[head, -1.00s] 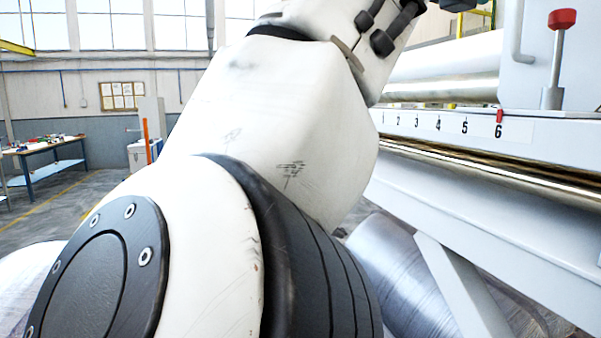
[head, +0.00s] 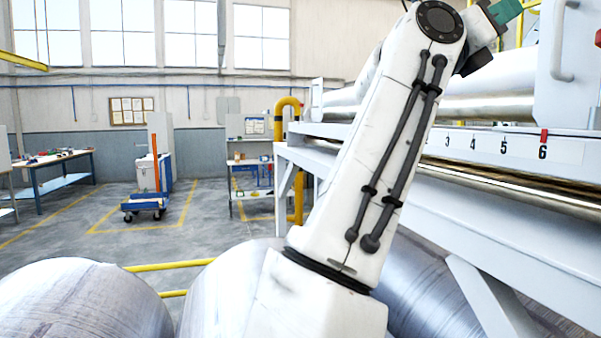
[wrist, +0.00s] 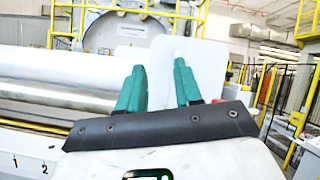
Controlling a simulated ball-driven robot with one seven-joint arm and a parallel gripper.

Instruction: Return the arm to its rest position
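My white arm (head: 375,160) rises from the lower middle of the head view and leans up to the right. My gripper, with green fingers, shows partly at the top right edge of the head view (head: 506,11), level with the upper part of the machine. In the wrist view my gripper (wrist: 160,72) points away from the camera. Its two green fingers stand apart with a gap between them, and I see nothing held there.
The wrapping machine (head: 520,190) with a numbered scale and rollers fills the right side, close beside my arm. Large metallic coils (head: 75,305) lie in front. A blue cart (head: 145,204) and a workbench (head: 55,170) stand farther left, with open floor between.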

